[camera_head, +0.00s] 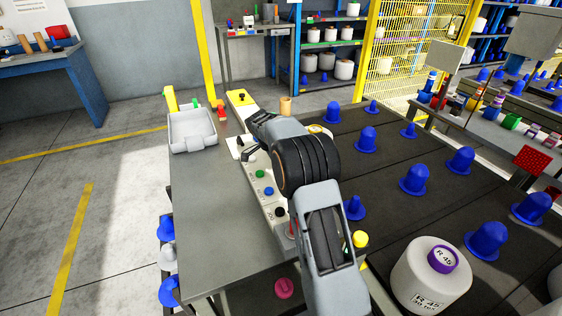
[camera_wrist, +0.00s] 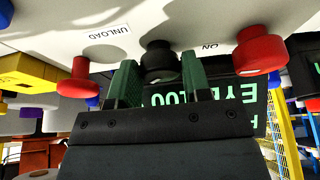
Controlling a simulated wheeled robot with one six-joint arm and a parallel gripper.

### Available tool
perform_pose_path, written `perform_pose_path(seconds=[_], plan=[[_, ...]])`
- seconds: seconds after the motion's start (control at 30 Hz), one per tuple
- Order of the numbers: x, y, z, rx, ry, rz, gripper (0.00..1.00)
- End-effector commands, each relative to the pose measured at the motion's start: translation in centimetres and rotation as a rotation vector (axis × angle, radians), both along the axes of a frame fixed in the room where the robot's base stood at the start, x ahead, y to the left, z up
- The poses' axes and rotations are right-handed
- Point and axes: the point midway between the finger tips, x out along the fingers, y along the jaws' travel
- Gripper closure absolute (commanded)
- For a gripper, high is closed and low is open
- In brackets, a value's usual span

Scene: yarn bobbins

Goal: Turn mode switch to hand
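The control panel (camera_head: 268,208) is a long pale strip with coloured knobs along the table's right side. In the wrist view, a black round knob (camera_wrist: 160,62) sits on the pale panel face, between the upside-down labels UNLOAD and ON. My gripper (camera_wrist: 160,78) has its two green fingers apart, one on each side of this knob. The knob fills most of the gap, and I cannot tell whether the fingers press on it. In the head view, my gripper (camera_head: 250,155) is low at the panel, partly hidden by my arm. No label reading HAND is legible.
Red knobs flank the black one at left (camera_wrist: 78,78) and right (camera_wrist: 258,50). A yellow block (camera_wrist: 28,72) is farther left. A grey tray (camera_head: 192,130) stands at the table's far left. Blue cones (camera_head: 366,139) stand on the dark surface at right. The grey tabletop (camera_head: 215,230) is clear.

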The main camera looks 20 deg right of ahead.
Motion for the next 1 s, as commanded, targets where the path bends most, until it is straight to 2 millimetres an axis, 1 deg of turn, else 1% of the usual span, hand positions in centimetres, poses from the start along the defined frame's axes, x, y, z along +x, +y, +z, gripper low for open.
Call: perform_pose_path(seconds=[0.03,0.2,0.43,0.53,0.67,1.0], plan=[[0.0,0.0,0.0,0.0,0.0,0.0,0.51],[0.0,0.0,0.0,-0.001,0.0,0.0,0.35],[0.0,0.0,0.1,-0.001,-0.001,0.0,0.35],[0.0,0.2,0.7,-0.001,-0.002,0.001,0.35],[0.1,0.9,2.4,-0.001,-0.002,0.002,0.35],[0.1,3.6,8.9,-0.001,-0.003,0.002,0.35]])
